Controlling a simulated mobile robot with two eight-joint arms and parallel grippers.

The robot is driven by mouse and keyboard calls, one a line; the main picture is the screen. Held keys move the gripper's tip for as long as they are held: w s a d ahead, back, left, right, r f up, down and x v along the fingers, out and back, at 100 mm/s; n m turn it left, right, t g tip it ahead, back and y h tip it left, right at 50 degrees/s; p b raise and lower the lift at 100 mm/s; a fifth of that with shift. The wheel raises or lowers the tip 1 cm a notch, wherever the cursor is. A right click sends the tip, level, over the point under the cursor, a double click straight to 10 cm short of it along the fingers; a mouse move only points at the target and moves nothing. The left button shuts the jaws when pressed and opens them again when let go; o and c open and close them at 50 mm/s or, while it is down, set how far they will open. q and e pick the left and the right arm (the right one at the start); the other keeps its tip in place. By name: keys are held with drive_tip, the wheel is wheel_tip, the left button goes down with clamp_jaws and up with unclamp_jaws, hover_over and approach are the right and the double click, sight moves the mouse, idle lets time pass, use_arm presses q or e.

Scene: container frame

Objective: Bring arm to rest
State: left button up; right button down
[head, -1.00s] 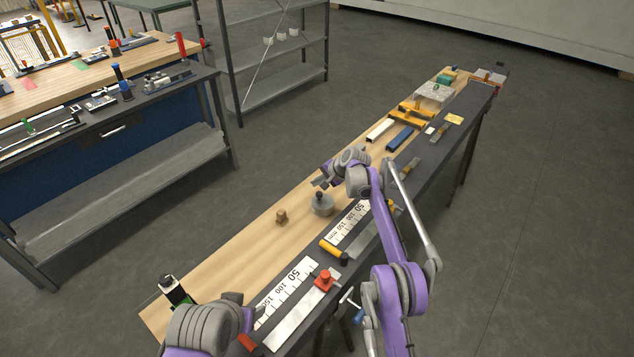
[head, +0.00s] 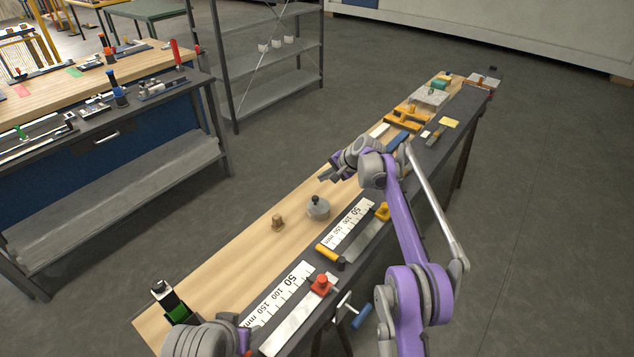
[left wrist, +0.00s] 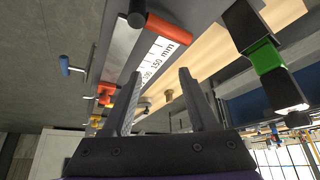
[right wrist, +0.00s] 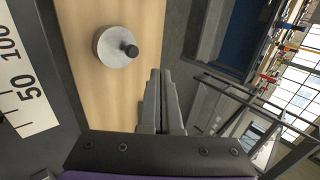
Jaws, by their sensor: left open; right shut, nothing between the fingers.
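My right arm reaches over the long workbench. Its gripper (head: 328,175) is shut and empty, above the wooden part of the bench beyond a round grey knobbed weight (head: 318,208). In the right wrist view the shut fingers (right wrist: 161,100) are apart from that weight, which shows at the upper left. My left arm shows at the bottom of the head view; its fingers are hidden there. In the left wrist view the left gripper (left wrist: 158,100) is open and empty, its two fingers pointing over the bench with the scale strip and a small wooden piece beyond.
The long bench (head: 230,262) holds scale strips (head: 275,298), a red-knobbed tool (head: 321,286), a small wooden piece (head: 278,222), a black-and-green clamp (head: 172,302) and orange blocks (head: 405,118). A second workbench and a grey shelf (head: 275,95) stand left. Floor right of the bench is clear.

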drive_tip(key=s+d+r+n+h, duration=0.2)
drive_tip(key=s+d+r, duration=0.5)
drive_tip(key=s+r, duration=0.25)
drive_tip(key=s+d+r+n+h, duration=0.1)
drive_tip(key=s+d+r, duration=0.15)
drive_tip(key=s, duration=0.45)
drive_tip(key=s+d+r+h, duration=0.1)
drive_tip(key=s+d, duration=0.3)
drive_tip(key=s, duration=0.2)
drive_tip(key=s+d+f+n+h, duration=0.1)
drive_tip(key=s+f, duration=0.3)
drive_tip(key=s, duration=0.5)
drive_tip(key=s+d+f+n+t+h, duration=0.1)
drive_tip(key=s+d+f, duration=0.3)
drive_tip(key=s, duration=0.6)
drive_tip(key=s+d+f+n, duration=0.1)
drive_tip(key=s+d+f, duration=0.2)
drive_tip(key=s, duration=0.6)
drive_tip(key=shift+s+f+n+h, duration=0.15)
drive_tip(key=shift+f+n+h, duration=0.25)
